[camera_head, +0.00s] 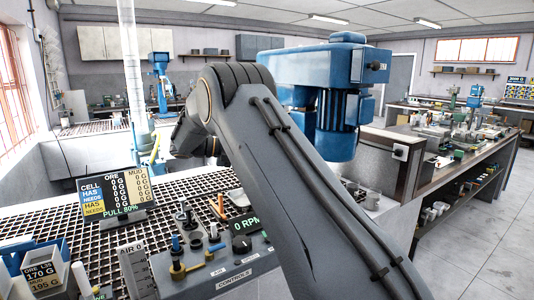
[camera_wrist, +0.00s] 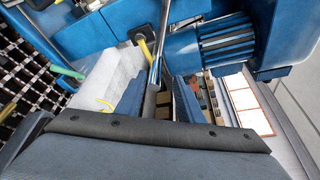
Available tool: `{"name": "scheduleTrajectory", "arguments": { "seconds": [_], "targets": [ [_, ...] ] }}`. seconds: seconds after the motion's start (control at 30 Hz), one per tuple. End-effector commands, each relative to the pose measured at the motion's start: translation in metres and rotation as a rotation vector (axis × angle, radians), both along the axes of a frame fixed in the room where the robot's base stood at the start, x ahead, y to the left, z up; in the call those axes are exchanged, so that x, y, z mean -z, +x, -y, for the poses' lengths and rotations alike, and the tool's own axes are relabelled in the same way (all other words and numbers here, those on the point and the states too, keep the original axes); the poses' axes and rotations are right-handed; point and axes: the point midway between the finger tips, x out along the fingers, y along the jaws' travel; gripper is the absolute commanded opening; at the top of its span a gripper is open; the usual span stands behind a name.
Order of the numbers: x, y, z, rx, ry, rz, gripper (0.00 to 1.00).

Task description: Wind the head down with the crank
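The blue flotation head (camera_head: 325,80) stands behind my arm in the head view, with a ribbed motor on its right side. In the wrist view its blue housing (camera_wrist: 275,25) fills the top. A shiny metal rod (camera_wrist: 157,55) runs down to a dark grey end between my gripper's fingers; it may be the crank, but I cannot be sure. My gripper (camera_wrist: 162,100) shows two blue-grey fingers with a gap between them, through which brown things show. The fingers look open; contact with the dark end is unclear.
A control box (camera_head: 215,268) with knobs and levers stands front centre on a dark grating (camera_head: 70,230). A display board (camera_head: 115,190) reads zeros and "PULL 80%". A bench (camera_head: 455,175) lines the right, with free floor beyond.

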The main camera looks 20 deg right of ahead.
Motion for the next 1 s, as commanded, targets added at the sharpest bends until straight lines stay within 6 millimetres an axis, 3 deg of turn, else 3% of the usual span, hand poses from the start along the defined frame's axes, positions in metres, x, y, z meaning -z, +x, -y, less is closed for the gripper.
{"name": "scheduleTrajectory", "arguments": {
  "seconds": [1.0],
  "targets": [
    [0.008,0.012,-0.063,-0.002,0.0,0.0,0.34]
  ]
}}
